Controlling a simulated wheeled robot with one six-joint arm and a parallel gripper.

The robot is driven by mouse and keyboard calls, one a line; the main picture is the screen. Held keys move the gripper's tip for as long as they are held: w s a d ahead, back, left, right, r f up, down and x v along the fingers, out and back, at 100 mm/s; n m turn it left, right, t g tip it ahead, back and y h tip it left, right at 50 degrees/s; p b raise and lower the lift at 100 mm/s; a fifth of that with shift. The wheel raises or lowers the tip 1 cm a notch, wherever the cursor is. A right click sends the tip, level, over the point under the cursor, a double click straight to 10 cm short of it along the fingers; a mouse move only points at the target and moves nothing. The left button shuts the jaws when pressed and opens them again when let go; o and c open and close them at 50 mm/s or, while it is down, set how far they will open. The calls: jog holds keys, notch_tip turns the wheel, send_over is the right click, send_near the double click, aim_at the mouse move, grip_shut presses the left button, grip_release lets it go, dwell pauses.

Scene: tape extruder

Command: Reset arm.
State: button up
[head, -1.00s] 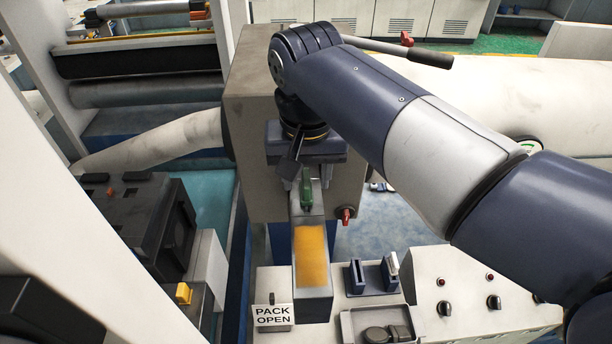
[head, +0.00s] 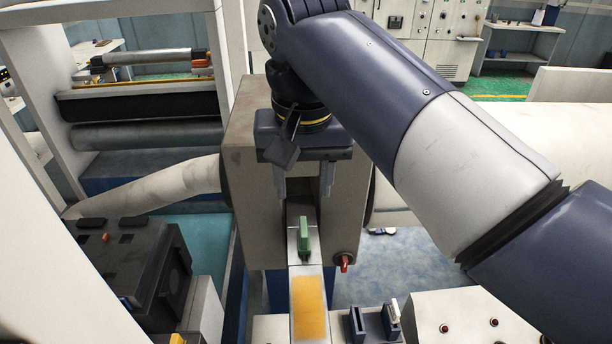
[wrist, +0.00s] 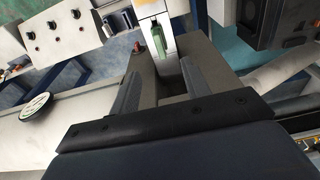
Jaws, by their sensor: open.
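My gripper (head: 304,190) hangs from my dark blue and white arm, in front of the grey machine block with the slot. Its two grey fingers are apart with nothing between them. A green piece (head: 306,239) stands on the narrow chute just below and in front of the fingers, apart from them. The chute (head: 291,268) slopes toward me and carries an orange-yellow panel (head: 309,308). In the wrist view my gripper (wrist: 155,80) shows its fingers spread, with the green piece (wrist: 158,42) beyond them.
A red knob (head: 343,262) sits on the block's right side. Dark blue holders (head: 358,322) and a white control panel (head: 470,318) lie at the lower right. A black machine box (head: 135,262) stands at the left. Blue floor (head: 405,268) shows to the right.

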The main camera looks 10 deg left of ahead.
aim_at(304, 227)
jog(key=f, duration=0.7)
jog(key=w+f, duration=0.1)
jog(key=f, duration=0.2)
jog(key=shift+w+a+f, duration=0.1)
jog(key=shift+a+f, duration=0.05)
jog(key=shift+f, duration=0.2)
jog(key=shift+r+p, duration=0.3)
jog(key=shift+r, duration=0.15)
jog(key=shift+f, duration=0.1)
jog(key=shift+f+b, duration=0.35)
jog(key=shift+b, duration=0.1)
notch_tip(304, 227, up, 10)
jog(key=s+r, duration=0.1)
jog(key=f, duration=0.7)
jog(key=w+f, duration=0.1)
jog(key=f, duration=0.3)
notch_tip(304, 227, up, 7)
jog(key=p, duration=0.4)
jog(key=shift+p, duration=0.4)
